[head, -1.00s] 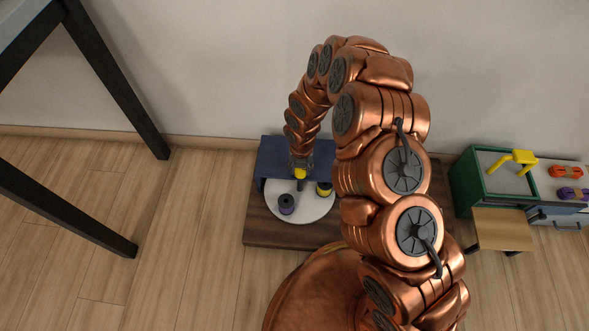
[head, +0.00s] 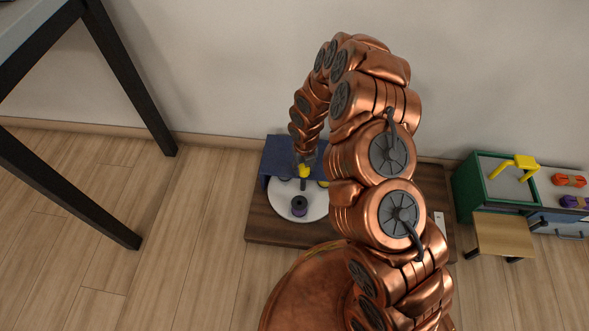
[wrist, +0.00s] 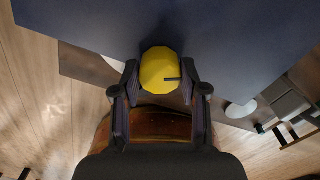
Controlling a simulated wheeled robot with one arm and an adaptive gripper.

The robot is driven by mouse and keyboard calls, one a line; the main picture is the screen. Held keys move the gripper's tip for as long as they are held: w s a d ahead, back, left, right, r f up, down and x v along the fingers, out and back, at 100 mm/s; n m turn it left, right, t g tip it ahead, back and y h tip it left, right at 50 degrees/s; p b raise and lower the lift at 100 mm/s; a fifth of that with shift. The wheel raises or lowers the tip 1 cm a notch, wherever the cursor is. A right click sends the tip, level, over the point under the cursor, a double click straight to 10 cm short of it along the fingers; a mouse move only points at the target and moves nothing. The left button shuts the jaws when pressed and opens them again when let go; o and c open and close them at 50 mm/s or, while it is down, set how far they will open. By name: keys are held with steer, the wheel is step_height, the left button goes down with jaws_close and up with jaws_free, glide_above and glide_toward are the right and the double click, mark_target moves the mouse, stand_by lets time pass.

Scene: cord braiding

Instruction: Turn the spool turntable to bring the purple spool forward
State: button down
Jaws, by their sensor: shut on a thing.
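The white round turntable (head: 280,205) sits on a dark wooden board, partly under a blue cover (head: 278,150). The purple spool (head: 299,206) stands upright on the turntable's front part, near its middle line. A yellow knob (head: 304,172) is above a dark post behind the spool. My gripper (head: 305,165) is shut on the knob; in the wrist view, the yellow knob (wrist: 160,72) sits between the two fingers. Another spool with yellow (head: 323,183) shows at the turntable's right, partly hidden by my arm. The back of the turntable is hidden by the cover.
The dark wooden board (head: 270,232) lies on the floor by the wall. At right are a green bin (head: 464,190) with a yellow handle, a small wooden stool (head: 503,236), and orange (head: 570,180) and purple (head: 574,202) bundles. A dark table frame stands at left.

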steer(key=shift+s+n, duration=0.1)
steer(key=shift+n, duration=0.2)
stand_by(0.4)
steer(key=c, duration=0.6)
jaws_free()
step_height(320, 180, up, 12)
stand_by(0.5)
